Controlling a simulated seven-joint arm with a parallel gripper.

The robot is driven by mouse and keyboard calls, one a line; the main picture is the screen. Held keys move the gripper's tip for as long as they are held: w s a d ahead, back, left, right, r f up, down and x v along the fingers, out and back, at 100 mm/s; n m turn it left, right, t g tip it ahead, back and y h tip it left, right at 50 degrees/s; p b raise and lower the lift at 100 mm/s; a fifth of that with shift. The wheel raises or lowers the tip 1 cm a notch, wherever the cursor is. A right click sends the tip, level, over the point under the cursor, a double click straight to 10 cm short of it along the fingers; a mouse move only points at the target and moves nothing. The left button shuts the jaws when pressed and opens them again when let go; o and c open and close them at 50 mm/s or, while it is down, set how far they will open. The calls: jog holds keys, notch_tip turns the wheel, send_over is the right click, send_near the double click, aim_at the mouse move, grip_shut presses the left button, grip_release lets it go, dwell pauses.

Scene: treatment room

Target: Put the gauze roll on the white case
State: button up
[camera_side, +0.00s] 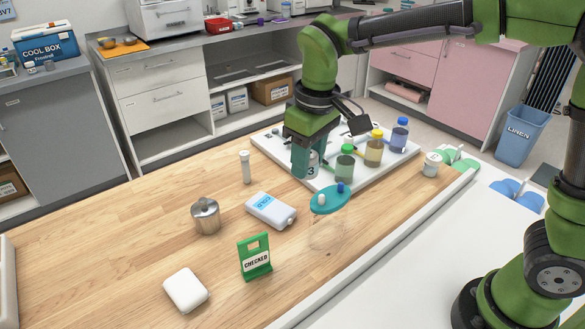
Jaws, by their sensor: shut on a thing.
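The white case (185,290), a rounded white box, lies at the table's front left. My gripper (304,165) is above the white board (270,143) at the back of the table, far from the case. Its teal fingers are shut on a pale, roll-like thing marked 3 (312,166), mostly hidden by the fingers. I cannot tell for certain that this is the gauze roll, or whether it touches the board. A small white cylinder (432,164) with a dark mark stands at the right.
Green, yellow and blue-capped bottles (373,148) stand on the board. A white vial (245,167), metal jar (206,216), white device (270,210), teal dish (330,199), clear vessel (327,236) and green CHECKED sign (254,256) stand between board and case.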

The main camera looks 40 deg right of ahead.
jog(key=s+a, duration=0.9)
jog(key=a, duration=0.5)
jog(key=shift+a+f, duration=0.3)
jog(key=shift+f, duration=0.05)
notch_tip(320, 180, down, 12)
jog(key=shift+w+r, duration=0.15)
send_over(189, 296)
jog(key=shift+s+d+f, duration=0.1)
jog(key=shift+s+f, duration=0.05)
jog(key=shift+f, duration=0.3)
jog(key=shift+s+d+f, duration=0.1)
jog(key=shift+s+f, duration=0.05)
jog(key=shift+f, duration=0.3)
jog(key=shift+w+a+f, duration=0.1)
jog(key=shift+a+f, duration=0.05)
jog(key=shift+f, duration=1.6)
jog(key=shift+f, duration=0.2)
jog(key=o, duration=1)
